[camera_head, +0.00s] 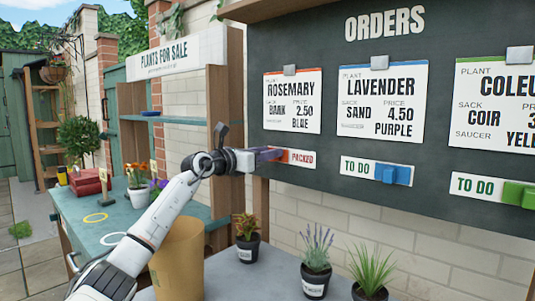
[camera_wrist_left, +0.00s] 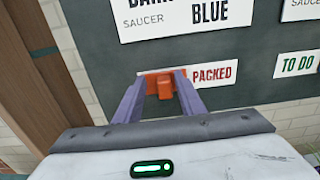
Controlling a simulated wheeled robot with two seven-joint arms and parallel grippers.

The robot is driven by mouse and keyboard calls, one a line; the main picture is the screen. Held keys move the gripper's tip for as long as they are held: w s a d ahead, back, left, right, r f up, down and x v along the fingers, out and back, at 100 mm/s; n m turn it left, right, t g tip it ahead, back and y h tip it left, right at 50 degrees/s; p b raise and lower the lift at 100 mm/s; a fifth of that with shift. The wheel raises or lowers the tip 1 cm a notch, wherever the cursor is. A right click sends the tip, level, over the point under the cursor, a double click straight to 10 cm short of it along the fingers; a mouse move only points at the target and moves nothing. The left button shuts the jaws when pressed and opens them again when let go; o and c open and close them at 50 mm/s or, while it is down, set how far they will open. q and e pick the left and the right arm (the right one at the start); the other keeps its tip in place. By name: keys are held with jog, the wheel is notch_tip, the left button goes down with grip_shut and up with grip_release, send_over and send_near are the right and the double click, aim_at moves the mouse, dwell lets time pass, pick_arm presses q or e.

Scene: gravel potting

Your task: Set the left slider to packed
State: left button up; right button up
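The left slider is an orange-red knob (camera_head: 283,156) on a white strip under the ROSEMARY card. It sits at the left end of its strip, and the word PACKED (camera_wrist_left: 213,74) shows to its right. My left gripper (camera_head: 271,155) is at the knob. In the left wrist view its two purple-grey fingers (camera_wrist_left: 160,95) stand apart, one on each side of the orange knob (camera_wrist_left: 165,86). A gap shows between the fingers and the knob, so the gripper looks open. My right gripper is in neither view.
The LAVENDER strip has a blue slider (camera_head: 393,174) and the COLEUS strip a green slider (camera_head: 519,194); both show TO DO. The dark orders board (camera_head: 340,150) lies close to my left fingertips. Potted plants (camera_head: 316,266) stand on the table below.

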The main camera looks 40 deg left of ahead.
pick_arm(q)
jog(key=shift+s+f, duration=0.1)
jog(key=s+b, duration=0.4)
jog(key=s, duration=0.6)
jog(key=shift+d, duration=0.2)
dwell(0.4)
